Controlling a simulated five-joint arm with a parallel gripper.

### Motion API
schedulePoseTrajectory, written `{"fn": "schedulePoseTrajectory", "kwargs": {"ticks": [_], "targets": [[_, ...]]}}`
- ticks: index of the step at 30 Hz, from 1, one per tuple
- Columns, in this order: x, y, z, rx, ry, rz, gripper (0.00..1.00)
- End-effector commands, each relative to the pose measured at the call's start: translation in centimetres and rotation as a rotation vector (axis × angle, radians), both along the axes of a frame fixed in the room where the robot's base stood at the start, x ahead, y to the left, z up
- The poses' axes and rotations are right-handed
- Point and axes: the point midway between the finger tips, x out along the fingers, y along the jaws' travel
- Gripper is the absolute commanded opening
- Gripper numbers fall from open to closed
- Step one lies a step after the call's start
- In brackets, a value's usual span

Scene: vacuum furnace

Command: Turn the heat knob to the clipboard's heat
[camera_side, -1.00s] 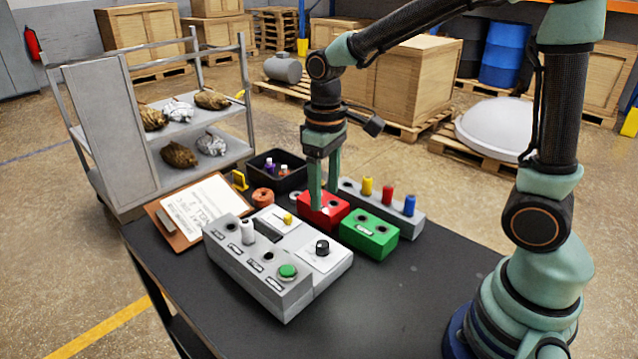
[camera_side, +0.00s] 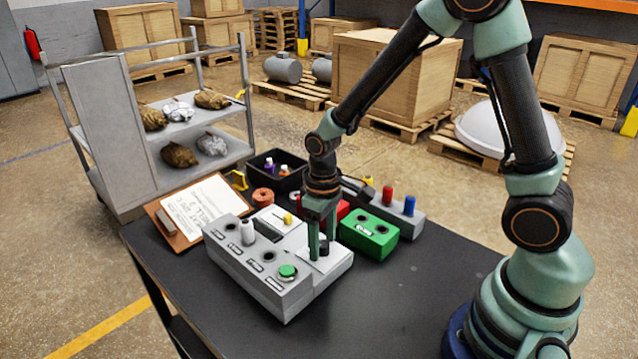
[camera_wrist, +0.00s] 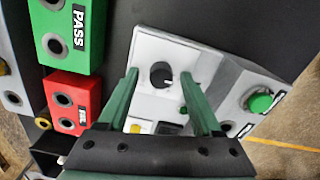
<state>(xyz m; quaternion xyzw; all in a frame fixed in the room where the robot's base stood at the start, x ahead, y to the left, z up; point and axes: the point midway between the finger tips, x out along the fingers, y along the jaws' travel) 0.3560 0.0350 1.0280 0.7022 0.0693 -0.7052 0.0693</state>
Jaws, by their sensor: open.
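The heat knob (camera_wrist: 161,75) is a round black knob with a white mark, on the sloped white face of the grey control box (camera_side: 262,285). My gripper (camera_side: 319,252) is pointed down over it, and its green fingers partly hide the knob in the side view. In the wrist view my gripper (camera_wrist: 160,85) is open, with one finger to each side of the knob. I cannot tell whether the fingers touch it. The clipboard (camera_side: 207,208) lies on the table left of the box; its paper bears handwriting too small to read fully.
A green box (camera_side: 369,236) and a partly hidden red box stand close behind my gripper. A grey block with coloured pegs (camera_side: 418,221) is behind them. A green button (camera_side: 288,271) is on the control box's front. The table's front right is clear.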

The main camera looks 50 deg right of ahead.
Motion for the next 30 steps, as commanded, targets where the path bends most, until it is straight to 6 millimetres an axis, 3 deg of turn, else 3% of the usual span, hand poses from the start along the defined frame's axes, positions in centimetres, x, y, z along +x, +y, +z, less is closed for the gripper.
{"fn": "schedulePoseTrajectory", "kwargs": {"ticks": [6, 7, 12, 23, 30], "targets": [[-0.01, 0.01, -0.05, 0.000, 0.000, 0.000, 0.66], [-0.01, 0.00, -0.05, 0.000, 0.000, 0.000, 0.62], [0.00, -0.01, -0.03, 0.000, 0.000, 0.000, 0.00], [0.02, -0.13, 0.00, 0.000, -0.002, -0.035, 0.00], [0.01, -0.22, 0.02, 0.001, -0.008, -0.167, 0.00]]}}
